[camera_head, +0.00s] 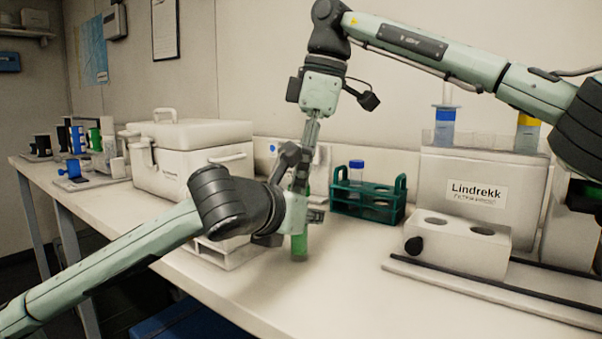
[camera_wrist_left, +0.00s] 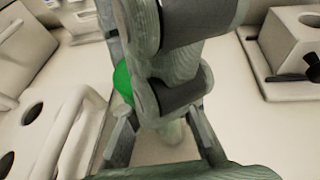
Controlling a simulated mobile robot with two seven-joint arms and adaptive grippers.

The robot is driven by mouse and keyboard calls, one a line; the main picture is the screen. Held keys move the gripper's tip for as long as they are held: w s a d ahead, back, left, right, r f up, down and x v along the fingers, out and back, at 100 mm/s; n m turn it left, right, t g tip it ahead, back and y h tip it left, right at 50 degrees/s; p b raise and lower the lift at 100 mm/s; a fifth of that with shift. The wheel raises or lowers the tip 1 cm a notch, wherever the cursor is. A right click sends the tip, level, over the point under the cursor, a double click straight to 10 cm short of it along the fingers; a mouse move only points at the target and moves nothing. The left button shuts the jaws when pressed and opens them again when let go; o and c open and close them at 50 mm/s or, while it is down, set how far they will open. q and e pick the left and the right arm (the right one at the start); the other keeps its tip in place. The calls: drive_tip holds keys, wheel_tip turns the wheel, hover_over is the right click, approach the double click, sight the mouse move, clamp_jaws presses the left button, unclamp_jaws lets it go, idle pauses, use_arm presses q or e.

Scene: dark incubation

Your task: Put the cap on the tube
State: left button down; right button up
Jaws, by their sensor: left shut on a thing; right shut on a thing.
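A tube (camera_head: 300,246) with green contents stands upright over the bench, its lower end showing below my left gripper (camera_head: 303,213). The left gripper is shut on the tube; its fingers also show in the left wrist view (camera_wrist_left: 168,143). My right gripper (camera_head: 300,182) points straight down just above the left one and is shut on the cap. A green piece, seemingly the cap (camera_wrist_left: 122,83), shows beside the right gripper's fingers in the left wrist view. The fingers hide the tube's mouth, so I cannot tell whether cap and tube touch.
A teal rack (camera_head: 367,210) holding a blue-capped tube (camera_head: 356,171) stands right of the grippers. A Lindrekk box (camera_head: 480,200) and white block (camera_head: 457,242) are at right.

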drive_tip(key=shift+f, duration=0.35)
drive_tip(key=m, duration=0.3)
drive_tip(key=shift+t, duration=0.4)
drive_tip(key=o, duration=0.7)
drive_tip(key=shift+s+a+r, duration=0.1)
drive_tip(key=shift+s+r, duration=0.05)
drive_tip(key=shift+r, duration=2.2)
drive_tip(key=shift+c, duration=0.3)
